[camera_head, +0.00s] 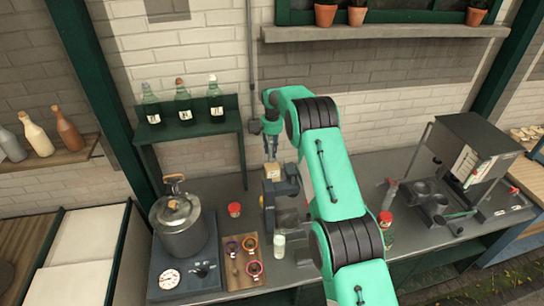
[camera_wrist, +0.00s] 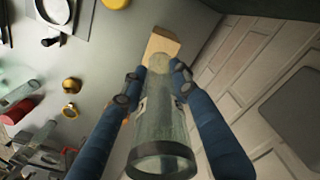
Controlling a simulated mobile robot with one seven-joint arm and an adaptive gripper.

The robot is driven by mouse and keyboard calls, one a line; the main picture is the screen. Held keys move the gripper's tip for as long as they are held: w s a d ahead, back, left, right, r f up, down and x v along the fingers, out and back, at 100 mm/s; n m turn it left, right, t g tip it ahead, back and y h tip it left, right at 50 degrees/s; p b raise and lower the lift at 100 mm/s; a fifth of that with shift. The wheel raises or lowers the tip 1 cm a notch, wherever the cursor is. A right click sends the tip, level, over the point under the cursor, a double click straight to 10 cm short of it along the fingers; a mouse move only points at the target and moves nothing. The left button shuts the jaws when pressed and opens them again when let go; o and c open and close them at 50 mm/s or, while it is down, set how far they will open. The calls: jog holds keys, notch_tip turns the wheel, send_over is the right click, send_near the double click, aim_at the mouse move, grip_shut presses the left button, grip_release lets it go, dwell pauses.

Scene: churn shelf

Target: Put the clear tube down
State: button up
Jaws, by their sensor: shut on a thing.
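My gripper (camera_wrist: 157,82) is shut on the clear tube (camera_wrist: 160,125), with one blue finger on each side of it. In the wrist view the tube's dark-rimmed end is near the camera and its other end points at a pale wooden block (camera_wrist: 163,42). In the head view my gripper (camera_head: 271,147) is above the wooden block (camera_head: 273,172), which sits on top of a dark machine (camera_head: 281,190) on the counter. The tube is too small to make out clearly there. I cannot tell whether its far end touches the block.
A metal pot (camera_head: 180,225) stands at the left, beside a wooden tray (camera_head: 236,270) with several ringed items. A green shelf (camera_head: 190,130) with bottles is behind. Red-lidded jars (camera_head: 234,209) and a metal machine (camera_head: 465,165) are on the counter (camera_head: 350,180).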

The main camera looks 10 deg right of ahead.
jog(key=shift+f+p, duration=0.3)
jog(key=shift+f, duration=1.55)
jog(key=shift+f, duration=0.15)
jog(key=o, duration=1.1)
jog(key=shift+o, duration=0.2)
jog(key=shift+r, duration=0.2)
notch_tip(320, 180, up, 12)
jog(key=b, duration=0.2)
